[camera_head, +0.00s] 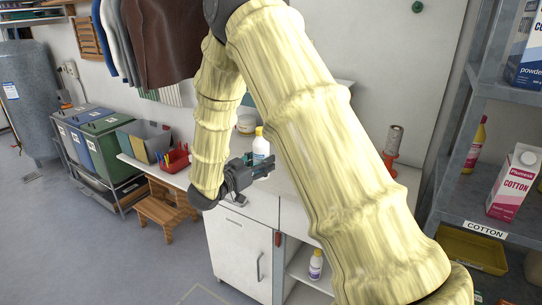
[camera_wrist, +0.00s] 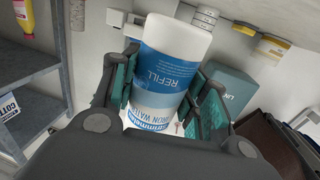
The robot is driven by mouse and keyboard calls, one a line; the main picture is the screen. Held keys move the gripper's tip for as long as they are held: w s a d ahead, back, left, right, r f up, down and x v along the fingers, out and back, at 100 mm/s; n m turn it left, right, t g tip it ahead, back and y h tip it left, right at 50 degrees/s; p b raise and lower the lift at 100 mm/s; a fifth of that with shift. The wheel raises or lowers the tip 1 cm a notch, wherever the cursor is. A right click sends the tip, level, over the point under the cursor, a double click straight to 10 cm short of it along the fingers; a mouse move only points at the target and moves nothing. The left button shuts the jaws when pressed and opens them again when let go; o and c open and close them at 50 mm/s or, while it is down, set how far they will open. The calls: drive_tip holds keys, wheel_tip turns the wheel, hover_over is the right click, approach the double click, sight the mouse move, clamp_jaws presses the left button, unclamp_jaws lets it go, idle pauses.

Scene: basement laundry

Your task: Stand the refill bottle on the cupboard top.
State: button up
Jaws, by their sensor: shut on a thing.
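The refill bottle (camera_wrist: 172,55) is white with a blue label reading REFILL and IRON WATER. In the wrist view it lies between the two teal-padded fingers of my gripper (camera_wrist: 163,100), which is shut on it. The label reads upside down there. In the head view a white bottle with a yellow cap (camera_head: 260,143) stands upright at my gripper (camera_head: 262,167), its lower part hidden by the fingers. The white cupboard top (camera_head: 262,207) shows below the gripper, partly hidden by my arm. I cannot tell whether the bottle touches any surface.
A similar bottle (camera_head: 315,265) stands in the open lower part of the cupboard. A red caddy (camera_head: 174,159) and a grey divided box (camera_head: 145,140) are to the left. A metal shelf (camera_head: 475,212) with cartons is at right. A wooden stool (camera_head: 165,210) stands on the floor.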

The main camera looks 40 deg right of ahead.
drive_tip(key=w+d, duration=0.2)
drive_tip(key=w, duration=0.1)
drive_tip(key=w+d+p, duration=0.1)
drive_tip(key=w+d, duration=0.1)
drive_tip(key=w, duration=0.2)
drive_tip(key=w+d+f, duration=0.1)
drive_tip(key=w+d, duration=0.1)
drive_tip(key=w, duration=0.1)
drive_tip(key=shift+w, duration=0.35)
drive_tip(key=shift+w+f+p, duration=0.15)
drive_tip(key=shift+f+p, duration=0.15)
drive_tip(key=shift+p, duration=0.05)
drive_tip(key=shift+f+p, duration=0.3)
drive_tip(key=shift+f, duration=1.25)
drive_tip(key=shift+f, duration=0.15)
drive_tip(key=o, duration=1.2)
drive_tip(key=shift+o, duration=0.2)
